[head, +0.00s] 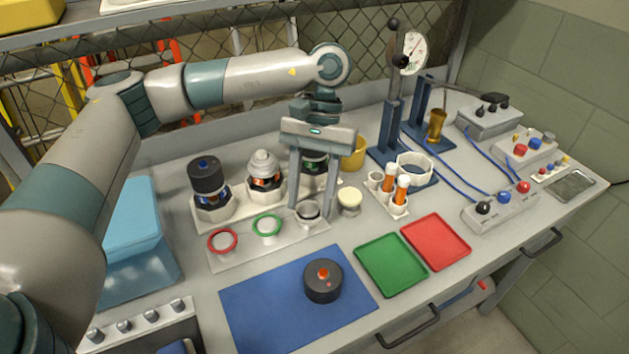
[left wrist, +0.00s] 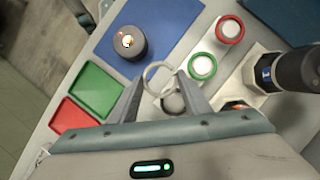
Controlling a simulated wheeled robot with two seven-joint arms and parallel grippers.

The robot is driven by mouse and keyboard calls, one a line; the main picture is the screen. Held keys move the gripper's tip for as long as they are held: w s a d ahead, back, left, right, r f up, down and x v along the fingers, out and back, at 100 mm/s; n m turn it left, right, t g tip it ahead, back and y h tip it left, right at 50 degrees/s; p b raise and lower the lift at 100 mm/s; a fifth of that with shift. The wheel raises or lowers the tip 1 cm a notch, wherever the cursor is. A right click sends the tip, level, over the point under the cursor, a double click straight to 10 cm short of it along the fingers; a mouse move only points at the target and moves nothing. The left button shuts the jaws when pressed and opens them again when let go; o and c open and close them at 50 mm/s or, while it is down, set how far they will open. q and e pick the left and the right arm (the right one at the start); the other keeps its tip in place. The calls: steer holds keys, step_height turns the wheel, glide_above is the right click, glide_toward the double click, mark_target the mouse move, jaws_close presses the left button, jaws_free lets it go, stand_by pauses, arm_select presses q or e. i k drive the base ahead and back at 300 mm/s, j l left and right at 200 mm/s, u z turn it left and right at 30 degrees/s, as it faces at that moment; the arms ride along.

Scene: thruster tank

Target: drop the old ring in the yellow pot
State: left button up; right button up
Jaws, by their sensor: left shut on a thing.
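My left gripper (head: 311,209) points down over the right end of the pale ring rack (head: 262,247). In the left wrist view the left gripper (left wrist: 160,78) is shut on a thin pale ring (left wrist: 151,70), the likely old ring, held between the fingertips. A grey round post (left wrist: 173,104) shows close beside the ring in that view; I cannot tell whether they touch. The yellow pot (head: 356,158) stands behind and right of the gripper, partly hidden by its right finger. The pot does not show in the left wrist view. My right gripper is not in view.
A red ring (head: 222,241) and a green ring (head: 267,225) sit on the rack. A small cream-topped piece (head: 349,198) is right of the gripper. A blue mat (head: 250,308) carries a dark cylinder (head: 323,281). Green (head: 391,265) and red (head: 436,242) trays lie right.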

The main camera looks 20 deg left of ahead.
mark_target(349, 164)
steer(key=i+l+u, duration=0.45)
steer(key=l, duration=0.2)
steer(key=i+l+u, duration=0.2)
steer(key=l, duration=0.2)
steer(key=l+u, duration=0.25)
steer(key=i+l+u, duration=0.2)
steer(key=l, duration=0.35)
steer(key=k, duration=0.1)
